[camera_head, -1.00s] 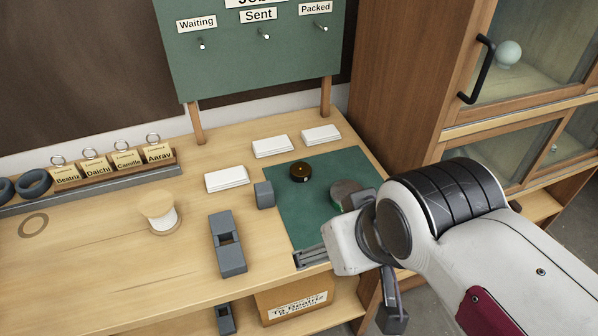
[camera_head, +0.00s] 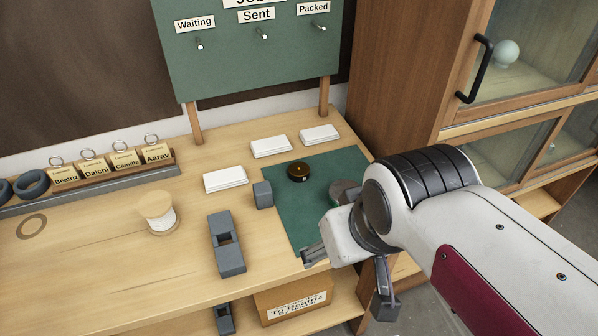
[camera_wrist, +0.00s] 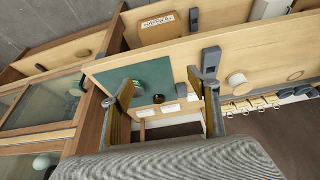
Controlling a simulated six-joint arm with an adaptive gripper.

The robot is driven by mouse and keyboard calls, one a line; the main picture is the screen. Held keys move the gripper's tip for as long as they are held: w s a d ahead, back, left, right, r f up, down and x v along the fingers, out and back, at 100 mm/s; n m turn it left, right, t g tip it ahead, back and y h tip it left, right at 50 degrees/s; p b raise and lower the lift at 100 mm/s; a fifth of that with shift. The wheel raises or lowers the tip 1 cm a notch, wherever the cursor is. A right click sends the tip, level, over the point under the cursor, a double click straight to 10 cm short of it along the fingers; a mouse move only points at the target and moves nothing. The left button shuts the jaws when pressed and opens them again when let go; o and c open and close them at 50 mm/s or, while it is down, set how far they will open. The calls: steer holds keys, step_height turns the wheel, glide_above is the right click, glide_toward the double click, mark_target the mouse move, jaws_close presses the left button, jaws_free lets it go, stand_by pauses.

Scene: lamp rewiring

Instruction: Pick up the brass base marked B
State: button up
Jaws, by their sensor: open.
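A small dark round piece with a brassy top (camera_head: 298,172) lies on the green mat (camera_head: 290,215). It also shows in the wrist view (camera_wrist: 158,99). No letter B is readable on it. A second round piece, grey-green (camera_head: 338,189), lies to its right on the mat, partly hidden by my arm; in the wrist view it is close to the left finger. My gripper (camera_wrist: 168,95) is open and empty, its fingers apart with the dark piece seen between them. In the head view it is over the mat's front edge, apart from both pieces.
A small grey block (camera_head: 263,194) stands at the mat's left edge, and a slotted grey block (camera_head: 226,244) is nearer the front. White pads (camera_head: 225,179) lie behind. A spool (camera_head: 159,214) stands to the left. A wooden cabinet (camera_head: 405,80) rises at the right.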

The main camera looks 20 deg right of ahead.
steer(key=w+d+f+m, duration=0.2)
steer(key=w+f+m, duration=0.2)
steer(key=w+m, duration=0.3)
steer(key=w+d+f+m+g+y, duration=0.1)
steer(key=w+f+m, duration=0.4)
steer(key=w, duration=0.7)
steer(key=w+d+f+m+g+y, duration=0.1)
steer(key=w+d+f+m, duration=0.3)
steer(key=w+m, duration=0.6)
steer(key=shift+w+f, duration=0.2)
steer(key=shift+f, duration=0.45)
steer(key=w+m, duration=0.2)
steer(key=m, duration=0.1)
steer(key=w+r+m, duration=0.1)
steer(key=w, duration=0.1)
steer(key=shift+d+m+t, duration=0.25)
steer(key=shift+m+t, duration=0.15)
steer(key=shift+w+d+r+m+t, duration=0.15)
steer(key=shift+w+r+m, duration=0.15)
steer(key=shift+m, duration=0.85)
steer(key=shift+w+a+r+m+t, duration=0.15)
steer(key=shift+w+m, duration=0.25)
steer(key=shift+m, duration=0.75)
steer(key=shift+d, duration=0.1)
